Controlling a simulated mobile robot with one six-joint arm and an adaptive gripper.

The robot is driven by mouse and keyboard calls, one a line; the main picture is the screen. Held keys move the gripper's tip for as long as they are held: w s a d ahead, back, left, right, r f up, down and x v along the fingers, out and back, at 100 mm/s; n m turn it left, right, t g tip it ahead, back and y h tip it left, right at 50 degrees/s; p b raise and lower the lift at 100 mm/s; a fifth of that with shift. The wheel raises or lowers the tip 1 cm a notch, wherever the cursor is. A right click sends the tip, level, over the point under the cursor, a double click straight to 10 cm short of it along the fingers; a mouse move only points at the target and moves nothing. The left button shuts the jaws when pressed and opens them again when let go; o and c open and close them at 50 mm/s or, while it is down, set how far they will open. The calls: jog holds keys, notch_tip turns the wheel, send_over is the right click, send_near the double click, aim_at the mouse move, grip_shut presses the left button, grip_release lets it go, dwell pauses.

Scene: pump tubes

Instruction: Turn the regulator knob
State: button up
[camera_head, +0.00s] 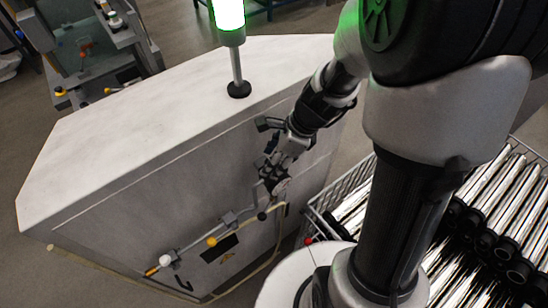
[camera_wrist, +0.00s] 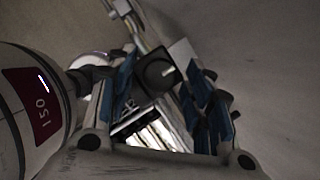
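A dark, blocky knob with a round grey face (camera_wrist: 158,72) shows in the wrist view, on a pipe fitting; I take it to be the regulator knob. My gripper (camera_wrist: 163,80) has its blue-padded fingers apart, one on each side of this knob. A gap shows at least on the lower side, and I cannot tell whether either pad touches it. In the head view my gripper (camera_head: 270,172) is at the side wall of the white machine (camera_head: 160,130), by the upper end of the pipe line. There the gripper mostly hides the knob.
A wire basket of shiny tubes (camera_head: 490,185) is at the right.

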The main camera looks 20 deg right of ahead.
jog(key=c, duration=0.9)
jog(key=shift+w+n+g+y+p, duration=0.15)
jog(key=shift+n+g+p, duration=0.35)
jog(key=shift+n, duration=0.95)
jog(key=shift+n+g+y+p, duration=0.15)
jog(key=shift+n+g+p, duration=0.35)
jog(key=shift+n, duration=0.95)
jog(key=o, duration=1.1)
jog(key=shift+c, duration=0.2)
jog(key=shift+r, duration=0.1)
